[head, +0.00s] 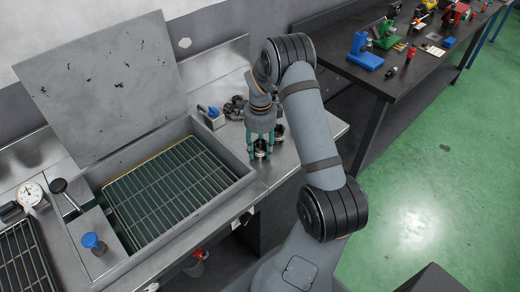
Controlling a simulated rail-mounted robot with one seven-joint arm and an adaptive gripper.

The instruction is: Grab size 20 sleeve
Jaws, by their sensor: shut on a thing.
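My gripper (260,154) points down over the metal bench, to the right of the open basin. Its green-grey fingers are shut on a small dark metallic sleeve (260,148) at the bench top. No size marking is readable, so I cannot tell whether it is size 20. It is also unclear whether the sleeve touches the bench. Another dark, round part (279,131) stands close to the right of the gripper, partly hidden by it. Several dark ring-like parts (235,108) lie behind the gripper.
The basin (243,176) has a green grid inside and a raised lid (105,85). A small holder with a blue-handled item (212,116) stands behind the gripper. A pressure gauge (31,195) and blue knob (91,241) are at left. A dark table (385,82) holds tools.

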